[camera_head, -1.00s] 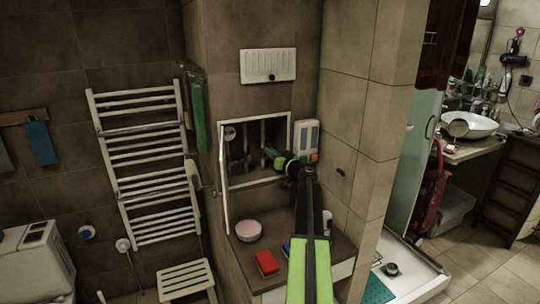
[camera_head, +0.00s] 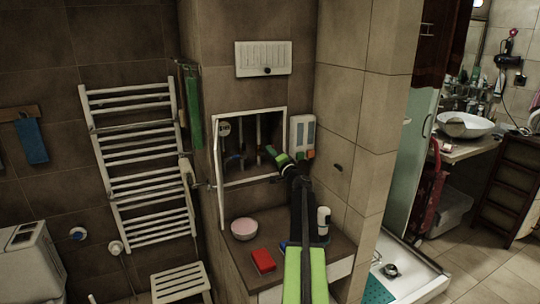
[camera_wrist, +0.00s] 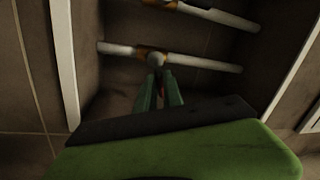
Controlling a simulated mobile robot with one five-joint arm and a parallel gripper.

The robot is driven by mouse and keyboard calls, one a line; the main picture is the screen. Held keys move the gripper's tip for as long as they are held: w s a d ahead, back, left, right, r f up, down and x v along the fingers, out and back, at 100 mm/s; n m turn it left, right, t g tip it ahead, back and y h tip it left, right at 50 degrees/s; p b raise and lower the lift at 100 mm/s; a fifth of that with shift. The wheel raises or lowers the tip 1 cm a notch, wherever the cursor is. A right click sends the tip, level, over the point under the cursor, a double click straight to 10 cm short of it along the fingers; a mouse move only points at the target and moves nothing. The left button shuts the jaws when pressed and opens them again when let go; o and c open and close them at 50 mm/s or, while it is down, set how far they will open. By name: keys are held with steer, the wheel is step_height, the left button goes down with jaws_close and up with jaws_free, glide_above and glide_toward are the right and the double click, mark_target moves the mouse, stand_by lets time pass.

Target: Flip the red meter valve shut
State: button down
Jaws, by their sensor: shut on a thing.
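The open wall cabinet (camera_head: 284,128) holds pipes with valves. My gripper (camera_head: 270,150) reaches into its right side, at the right-hand pipe. In the wrist view, the two green fingers of my gripper (camera_wrist: 159,90) are close together, just below a round grey valve body (camera_wrist: 155,60) with brassy fittings on a white pipe (camera_wrist: 205,64). A small reddish piece, the red valve handle (camera_wrist: 161,84), shows between the fingers. My gripper is shut on it. Most of the handle is hidden by the fingers, so its exact angle cannot be told.
The cabinet door (camera_head: 217,185) stands open on the left. Another pipe (camera_wrist: 215,14) runs alongside in the wrist view. Below, the ledge (camera_head: 275,231) carries a pink bowl (camera_head: 244,229), a red sponge-like block (camera_head: 263,261) and a white bottle (camera_head: 323,219).

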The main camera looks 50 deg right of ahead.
steer(key=m+h, duration=0.1)
steer(key=m, duration=0.1)
steer(key=f+m+b, duration=0.1)
steer(key=m, duration=0.2)
steer(key=shift+f+m+h, duration=0.1)
steer(key=shift+m+h, duration=0.2)
steer(key=shift+h, duration=0.1)
steer(key=c, duration=1.5)
jaws_free()
steer(key=b+v, duration=0.2)
steer(key=v, duration=0.6)
steer(key=b+v, duration=0.2)
steer(key=v, duration=0.7)
steer(key=shift+s+a, duration=0.15)
steer(key=shift+a, duration=0.05)
